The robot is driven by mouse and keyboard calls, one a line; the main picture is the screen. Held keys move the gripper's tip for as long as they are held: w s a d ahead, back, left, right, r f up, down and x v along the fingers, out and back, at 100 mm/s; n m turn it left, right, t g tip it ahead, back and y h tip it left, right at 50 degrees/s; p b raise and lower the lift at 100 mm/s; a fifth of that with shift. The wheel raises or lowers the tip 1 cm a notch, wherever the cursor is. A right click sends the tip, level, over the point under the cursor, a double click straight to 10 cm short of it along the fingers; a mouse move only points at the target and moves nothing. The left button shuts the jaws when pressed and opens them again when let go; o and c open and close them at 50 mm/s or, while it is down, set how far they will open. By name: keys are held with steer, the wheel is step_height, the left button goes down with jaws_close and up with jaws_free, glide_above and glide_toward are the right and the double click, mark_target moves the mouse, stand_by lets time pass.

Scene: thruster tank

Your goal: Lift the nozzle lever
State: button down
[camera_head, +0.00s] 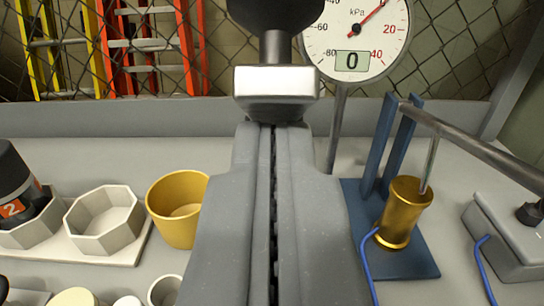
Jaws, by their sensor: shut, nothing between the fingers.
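A dark grey metal bar (478,152), which looks like the nozzle lever, runs from a blue two-post stand (378,150) at the right out past the right picture edge, sloping down in the picture. A thin rod (430,165) hangs from it to a gold cylinder (404,212) on the blue base. My gripper (273,124) fills the middle, fingers side by side and shut, with nothing between them. It is left of the stand and apart from the bar. Beyond its tips, a silver block (277,92) carries a post and black knob (276,12); whether the tips touch it is unclear.
A gauge (355,28) reading 0 stands behind. A gold cup (177,207), white octagonal holders (104,220) and a black-and-orange cylinder (15,185) are left. A grey box (512,238) and blue cables are right. A wire fence (225,50) and ladders close off the back.

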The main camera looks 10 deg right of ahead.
mark_target(276, 11)
steer(key=shift+w+d+r+p, duration=0.2)
steer(key=shift+w+r+p, duration=0.6)
steer(key=shift+r+p, duration=0.35)
steer(key=shift+w+d+r+p, duration=0.15)
steer(key=shift+w+r+p, duration=0.75)
steer(key=shift+p, duration=0.3)
steer(key=shift+w+d+r, duration=0.1)
steer(key=shift+w+r, duration=0.05)
steer(key=w+r+p, duration=0.1)
steer(key=p, duration=0.1)
steer(key=w+r+p, duration=0.1)
steer(key=shift+w+d+p, duration=0.15)
steer(key=shift+d+p, duration=0.1)
steer(key=shift+p, duration=0.1)
steer(key=r+p+x, duration=0.2)
steer(key=p+x, duration=0.6)
steer(key=p, duration=0.1)
steer(key=shift+w, duration=0.2)
steer(key=shift+d, duration=0.1)
